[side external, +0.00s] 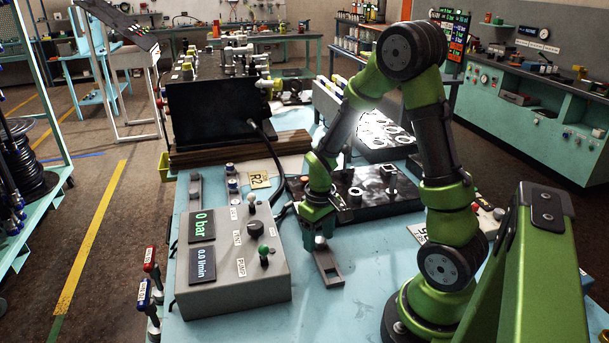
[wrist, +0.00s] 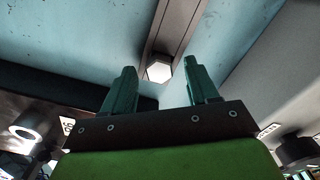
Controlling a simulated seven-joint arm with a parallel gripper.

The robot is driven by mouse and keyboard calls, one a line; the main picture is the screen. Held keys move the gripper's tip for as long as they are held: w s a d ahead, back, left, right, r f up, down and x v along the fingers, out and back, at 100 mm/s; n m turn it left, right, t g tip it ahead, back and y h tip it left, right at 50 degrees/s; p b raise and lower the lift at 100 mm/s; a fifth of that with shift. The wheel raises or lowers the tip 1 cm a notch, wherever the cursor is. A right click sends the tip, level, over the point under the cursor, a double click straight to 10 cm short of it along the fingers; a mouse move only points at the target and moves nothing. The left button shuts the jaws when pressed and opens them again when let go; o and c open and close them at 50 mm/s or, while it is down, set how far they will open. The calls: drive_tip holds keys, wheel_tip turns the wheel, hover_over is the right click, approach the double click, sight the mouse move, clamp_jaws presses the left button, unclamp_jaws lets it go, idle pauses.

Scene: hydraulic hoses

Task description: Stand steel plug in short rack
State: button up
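In the wrist view the rack (wrist: 178,28) runs away from my fingers. A bright hexagonal piece, seemingly the steel plug (wrist: 158,71), shows at the rack's near end, between its walls. I cannot tell how firmly it is seated. My gripper (side external: 320,243) points down at the rack's rear end. In the wrist view my gripper (wrist: 160,68) has its two green fingers apart, one on each side of the plug, with visible gaps.
The grey control box (side external: 235,260) with displays and knobs stands close on the left. A black block with fittings (side external: 375,190) lies behind my gripper. Another narrow rack (side external: 195,190) is at the back left. The table in front of the short rack is clear.

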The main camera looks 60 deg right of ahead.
sight(318, 238)
drive_tip(key=shift+r, duration=0.1)
wheel_tip(318, 238, up, 17)
idle(0.6)
drive_tip(key=s+a+r+t+y, duration=0.1)
drive_tip(key=s+a+r+t, duration=0.1)
drive_tip(key=a, duration=0.5)
drive_tip(key=s+a+r+m+t+y, duration=0.1)
drive_tip(key=s+a+r+t, duration=0.2)
drive_tip(key=a+t, duration=0.2)
drive_tip(key=shift+s+a+r, duration=0.15)
drive_tip(key=shift+s+a, duration=0.05)
drive_tip(key=shift+a, duration=0.95)
